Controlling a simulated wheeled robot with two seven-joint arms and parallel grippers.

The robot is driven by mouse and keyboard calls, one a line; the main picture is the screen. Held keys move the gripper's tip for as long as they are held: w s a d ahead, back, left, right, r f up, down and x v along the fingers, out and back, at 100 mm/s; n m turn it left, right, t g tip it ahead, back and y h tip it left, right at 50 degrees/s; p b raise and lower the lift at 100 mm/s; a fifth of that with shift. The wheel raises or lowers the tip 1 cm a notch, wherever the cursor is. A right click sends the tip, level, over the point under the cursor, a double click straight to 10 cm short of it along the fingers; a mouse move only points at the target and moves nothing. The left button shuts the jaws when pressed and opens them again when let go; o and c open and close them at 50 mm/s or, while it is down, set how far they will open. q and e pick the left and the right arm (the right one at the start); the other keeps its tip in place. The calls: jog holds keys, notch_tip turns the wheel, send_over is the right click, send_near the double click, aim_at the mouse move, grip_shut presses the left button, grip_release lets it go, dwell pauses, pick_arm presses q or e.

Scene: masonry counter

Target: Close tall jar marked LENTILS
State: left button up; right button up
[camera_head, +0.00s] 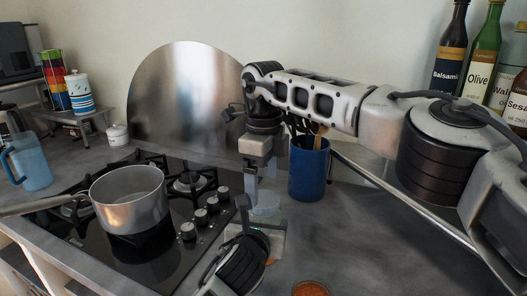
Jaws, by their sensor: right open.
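No LENTILS label can be read in this view. A round open container with reddish-brown contents (311,289) is cut off by the bottom edge; I cannot tell whether it is the jar. A clear, pale object (265,207) shows on the counter below my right gripper, partly hidden; whether it is a jar or a lid is unclear. My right gripper (262,184) points down, open, above that clear object, with nothing seen between its fingers. My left gripper (243,215) is at the bottom centre, dark and partly hidden beside the clear object; its jaws cannot be made out.
A blue utensil holder (309,170) stands just right of my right gripper. A steel pot (130,199) sits on the black gas hob (160,257) at left. Bottles (484,55) stand on a raised shelf at upper right. Counter right of centre is clear.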

notch_tip(320, 180, up, 8)
jog(key=shift+r, duration=0.2)
pick_arm(q)
jog(key=o, duration=2)
jog(key=shift+c, duration=0.2)
jog(key=v, duration=1.6)
pick_arm(e)
jog(key=shift+f, duration=0.15)
